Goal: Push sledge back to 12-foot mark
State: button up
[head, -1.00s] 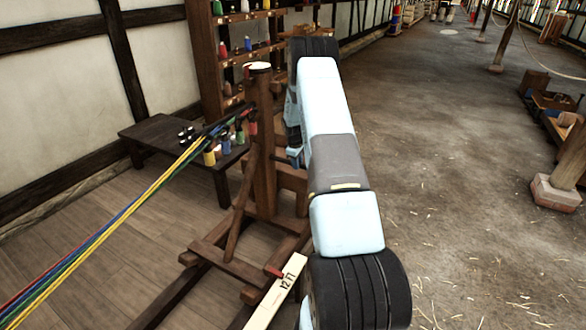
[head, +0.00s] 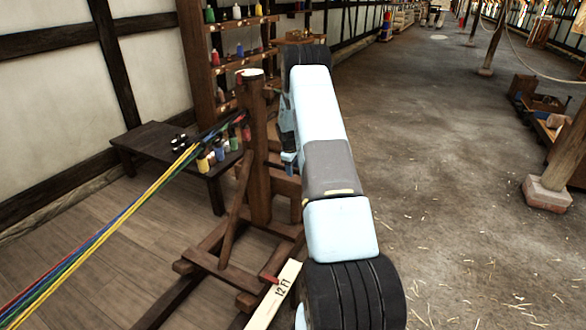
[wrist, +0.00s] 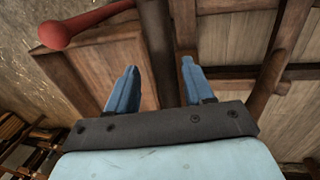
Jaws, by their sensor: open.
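The wooden sledge (head: 222,268) lies on the plank floor in the head view, with an upright post (head: 258,150) and a slanted brace. Colored strands run from the post to the lower left. A pale board (head: 270,304) marked "12 FT" lies along the sledge's right side. A small red pointer (head: 268,279) on the sledge sits just beside the lettering. My gripper is mostly hidden behind my arm in the head view. In the wrist view my gripper (wrist: 158,78) is open and empty, above dark wooden beams. A red round-ended rod (wrist: 85,24) shows at upper left there.
A low dark bench (head: 160,150) with several small colored bobbins stands behind the sledge at left. A shelf rack (head: 238,60) stands beyond the post. The floor at right is open, up to a post on a pale footing (head: 547,193) and low wooden boxes.

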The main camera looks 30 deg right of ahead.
notch_tip(320, 180, up, 13)
jog(key=s+a, duration=0.1)
jog(key=a, duration=0.1)
jog(key=shift+s+a+r, duration=0.15)
jog(key=shift+r, duration=0.05)
dwell(0.5)
jog(key=s+a+r+m+t, duration=0.1)
jog(key=s+a+r, duration=0.5)
jog(key=r, duration=0.3)
jog(key=s+a+r+m, duration=0.1)
jog(key=s+a+r, duration=0.45)
jog(key=r, duration=0.45)
jog(key=s+a+r+m+t, duration=0.1)
jog(key=s+a+r, duration=0.4)
jog(key=a+r, duration=0.3)
jog(key=s+a+r+m+t, duration=0.1)
jog(key=s+a+r, duration=0.25)
jog(key=s, duration=0.45)
jog(key=s+a+r+m, duration=0.1)
jog(key=s+a+r, duration=0.25)
jog(key=s, duration=0.45)
jog(key=s+a+f+y, duration=0.1)
jog(key=s+a, duration=0.1)
jog(key=s, duration=0.5)
jog(key=s+a+f+m+t, duration=0.1)
jog(key=s+a, duration=0.2)
jog(key=s, duration=0.4)
jog(key=shift+s+y, duration=0.4)
jog(key=shift+c, duration=0.5)
